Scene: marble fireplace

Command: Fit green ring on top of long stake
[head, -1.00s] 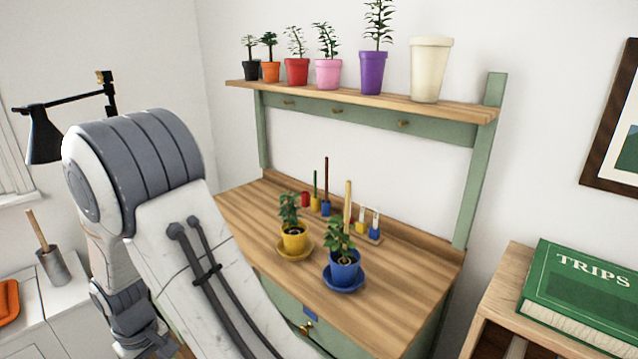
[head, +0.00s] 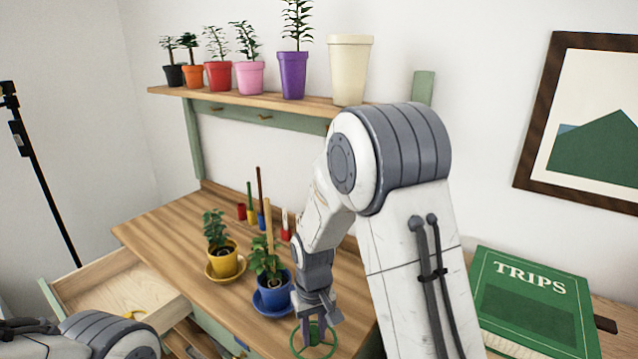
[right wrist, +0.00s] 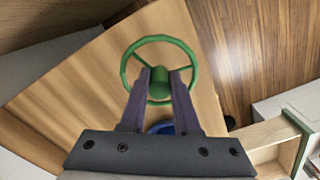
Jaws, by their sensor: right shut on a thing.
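The green ring (head: 297,343), a wheel with spokes and a hub, is held by my right gripper (head: 318,318) at the front edge of the desk. In the right wrist view the fingers (right wrist: 160,82) are shut on the hub of the ring (right wrist: 127,62). Several upright stakes stand at the back of the desk: a tan one (head: 268,222) by the blue-potted plant, a dark brown one (head: 260,190) and a shorter green one (head: 249,195). I cannot tell the tan stake's base. The ring is in front of and apart from them. My left gripper is out of view.
A blue-potted plant (head: 275,292) and a yellow-potted plant (head: 222,262) stand on saucers close to my right gripper. An open drawer (head: 120,285) juts out at the left. A shelf (head: 265,100) with pots hangs above. A green book (head: 530,300) lies at right.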

